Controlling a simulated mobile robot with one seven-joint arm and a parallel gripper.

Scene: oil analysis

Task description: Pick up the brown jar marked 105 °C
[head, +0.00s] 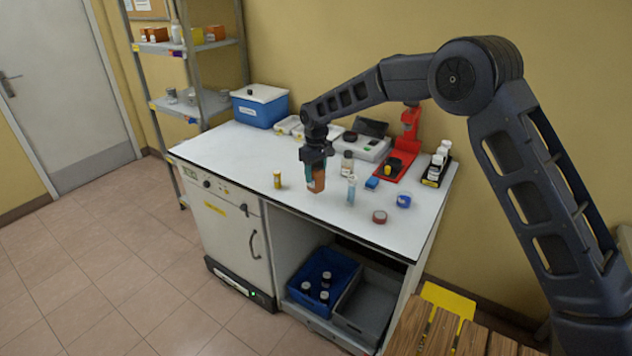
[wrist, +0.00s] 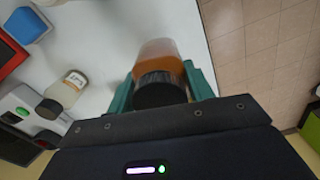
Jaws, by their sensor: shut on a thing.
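My gripper (head: 315,172) is over the white bench, shut on a brown jar (head: 318,181) with orange-brown contents. In the wrist view the jar (wrist: 160,55) sits between the two green fingers of my gripper (wrist: 160,80), its black cap (wrist: 158,90) towards the camera. I cannot read a 105 °C mark on it. I cannot tell whether its base touches the bench or is a little above it.
A small yellow-brown bottle (head: 278,179) stands left of the jar and a clear bottle (head: 351,189) right of it. A red stand (head: 408,140), a blue tape roll (head: 403,200) and a dark red disc (head: 379,216) are further right. A blue box (head: 258,108) is at the back left.

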